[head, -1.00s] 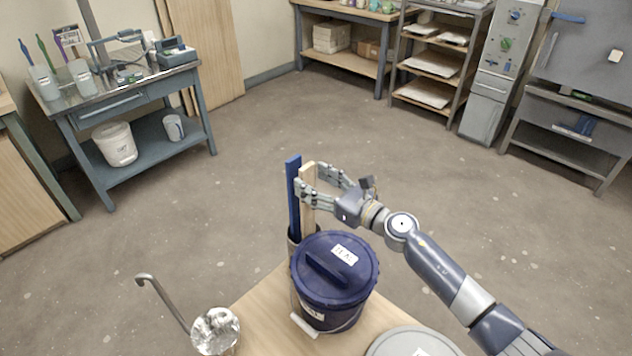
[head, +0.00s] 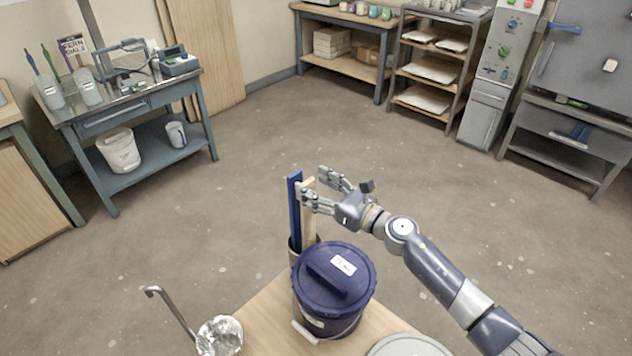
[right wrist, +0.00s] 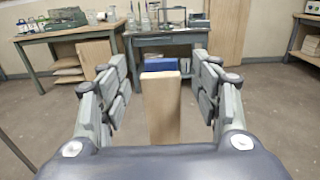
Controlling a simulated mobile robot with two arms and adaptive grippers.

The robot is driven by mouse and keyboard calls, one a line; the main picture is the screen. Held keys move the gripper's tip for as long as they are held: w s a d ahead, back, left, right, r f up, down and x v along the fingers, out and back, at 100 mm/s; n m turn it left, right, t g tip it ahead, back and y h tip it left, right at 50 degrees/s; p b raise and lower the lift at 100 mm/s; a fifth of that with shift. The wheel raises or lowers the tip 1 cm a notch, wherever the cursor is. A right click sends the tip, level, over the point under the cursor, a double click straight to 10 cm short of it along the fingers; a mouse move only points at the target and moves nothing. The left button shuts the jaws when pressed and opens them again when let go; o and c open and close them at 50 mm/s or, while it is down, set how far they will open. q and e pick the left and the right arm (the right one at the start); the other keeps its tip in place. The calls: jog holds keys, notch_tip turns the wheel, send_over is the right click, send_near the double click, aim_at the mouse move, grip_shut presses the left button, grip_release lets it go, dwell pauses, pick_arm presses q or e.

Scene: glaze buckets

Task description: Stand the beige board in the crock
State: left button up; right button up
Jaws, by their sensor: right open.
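The beige board (head: 308,222) stands upright beside a blue board (head: 295,215), with its lower end inside the crock (head: 294,252). The crock is mostly hidden behind the dark blue lidded bucket (head: 335,285). My right gripper (head: 313,182) is open at the upper part of the beige board. In the right wrist view the beige board (right wrist: 161,108) stands between the spread fingers (right wrist: 160,82), with a gap on each side. The blue board (right wrist: 160,64) shows just behind it. My left gripper is not in view.
The wooden table (head: 262,315) also holds a foil-covered container (head: 219,336) with a hooked metal handle (head: 168,305) beside it, and a grey round lid (head: 408,346). Open floor (head: 220,220) lies beyond. A blue workbench (head: 140,100) and shelves (head: 432,70) stand far off.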

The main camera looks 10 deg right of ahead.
jog(key=s+d+f, duration=0.3)
jog(key=s+d, duration=0.2)
jog(key=s, duration=0.3)
jog(key=shift+d+f, duration=0.25)
jog(key=shift+f, duration=0.1)
dwell(0.7)
jog(key=shift+s, duration=0.1)
dwell(0.4)
